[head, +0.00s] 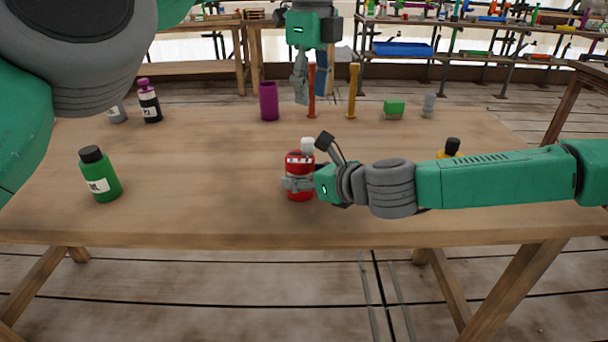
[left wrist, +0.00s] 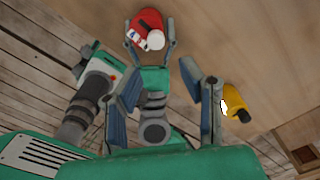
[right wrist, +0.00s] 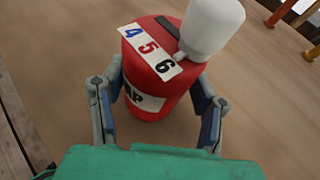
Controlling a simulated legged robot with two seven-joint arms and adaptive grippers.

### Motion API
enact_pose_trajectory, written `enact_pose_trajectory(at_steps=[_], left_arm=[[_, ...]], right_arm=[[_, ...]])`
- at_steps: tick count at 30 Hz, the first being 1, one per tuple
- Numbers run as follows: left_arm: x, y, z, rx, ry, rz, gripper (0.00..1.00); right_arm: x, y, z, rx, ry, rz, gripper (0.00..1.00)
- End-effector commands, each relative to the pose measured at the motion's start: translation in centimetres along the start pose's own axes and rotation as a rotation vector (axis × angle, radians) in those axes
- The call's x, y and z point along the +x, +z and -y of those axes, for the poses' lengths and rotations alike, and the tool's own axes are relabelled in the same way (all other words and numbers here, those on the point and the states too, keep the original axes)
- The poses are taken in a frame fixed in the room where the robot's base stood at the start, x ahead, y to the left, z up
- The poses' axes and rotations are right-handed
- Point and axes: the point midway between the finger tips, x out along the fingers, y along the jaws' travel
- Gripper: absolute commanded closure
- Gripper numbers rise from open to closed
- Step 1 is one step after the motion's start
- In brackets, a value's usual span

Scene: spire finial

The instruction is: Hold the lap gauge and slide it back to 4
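The lap gauge (head: 300,161) is a red cylinder standing upright near the table's front middle. In the right wrist view the gauge (right wrist: 146,103) shows a white strip with 4, 5 and 6 and a large white knob (right wrist: 213,27). The knob's small foot sits beside the strip, close to the 6. My right gripper (head: 299,184) has its fingers on both sides of the red body, seemingly touching it. My left gripper (head: 311,98) points down above the table, behind the gauge in the head view, with its fingers apart and empty. The left wrist view shows the gauge (left wrist: 149,22) beyond the left fingers.
A purple cup (head: 269,102), orange post (head: 311,108), yellow post (head: 352,92) and green block (head: 393,108) line the back. A yellow bottle (left wrist: 234,104) is partly behind my right arm.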

Motion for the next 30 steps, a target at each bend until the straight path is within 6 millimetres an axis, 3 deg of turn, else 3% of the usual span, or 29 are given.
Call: enact_pose_trajectory(at_steps=[1,3,6,11,21,30], left_arm=[[0.0,0.1,0.0,-0.001,-0.001,-0.001,0.66],[-0.1,0.1,0.0,-0.001,-0.001,-0.001,0.66],[0.0,0.1,0.0,-0.001,-0.001,-0.001,0.57],[0.8,0.8,0.7,-0.039,-0.035,0.005,0.57],[6.2,6.1,4.3,-0.343,-0.351,-0.058,0.57],[9.5,8.0,4.8,-0.641,-0.645,-0.308,0.57]], right_arm=[[0.0,0.0,-0.1,-0.001,0.000,0.000,0.69],[0.1,0.0,-0.1,-0.001,0.000,-0.001,0.85],[0.0,0.0,-0.1,-0.001,0.000,0.000,0.85],[-0.1,0.0,0.1,0.001,0.000,0.001,0.85],[0.0,0.0,0.0,0.000,0.000,0.000,0.85],[-0.1,0.0,0.0,0.000,0.001,0.000,0.85]])
